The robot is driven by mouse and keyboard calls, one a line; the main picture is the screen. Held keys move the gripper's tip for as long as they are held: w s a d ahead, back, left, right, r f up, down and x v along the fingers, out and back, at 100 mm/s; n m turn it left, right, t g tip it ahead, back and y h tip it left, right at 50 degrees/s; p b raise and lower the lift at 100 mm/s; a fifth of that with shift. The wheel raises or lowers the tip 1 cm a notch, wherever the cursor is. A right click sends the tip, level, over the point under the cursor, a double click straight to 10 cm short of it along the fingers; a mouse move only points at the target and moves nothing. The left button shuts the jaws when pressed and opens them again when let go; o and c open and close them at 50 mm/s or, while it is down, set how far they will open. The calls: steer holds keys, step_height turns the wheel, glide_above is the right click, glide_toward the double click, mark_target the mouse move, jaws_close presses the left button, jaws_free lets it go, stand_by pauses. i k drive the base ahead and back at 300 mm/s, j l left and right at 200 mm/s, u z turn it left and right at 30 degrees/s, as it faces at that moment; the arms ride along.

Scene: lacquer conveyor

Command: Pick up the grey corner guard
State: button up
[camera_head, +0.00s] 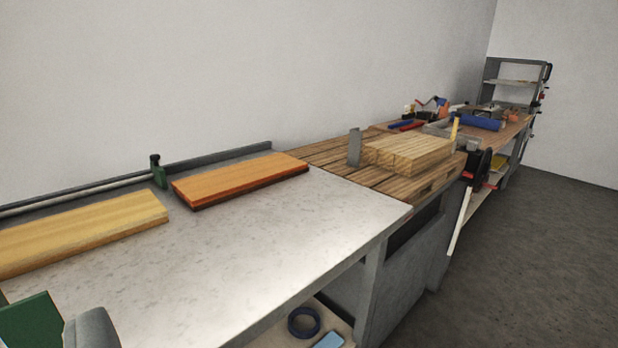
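A narrow grey upright piece (355,147), which looks like the grey corner guard, stands at the left end of a stack of wooden boards (415,151). It rises a little above the stack. From here I cannot tell whether it touches the boards. The stack rests on a slatted wooden surface (325,157) beyond the pale worktop.
A pale worktop (270,240) in front bears an orange-brown board (240,176) and a yellow board (80,230). A yellow upright piece (454,130) stands by the stack's far end. A blue roll (475,122) lies farther back. Open floor (540,260) is at right.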

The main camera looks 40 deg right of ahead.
mark_target(355, 138)
steer(key=z, duration=1.3)
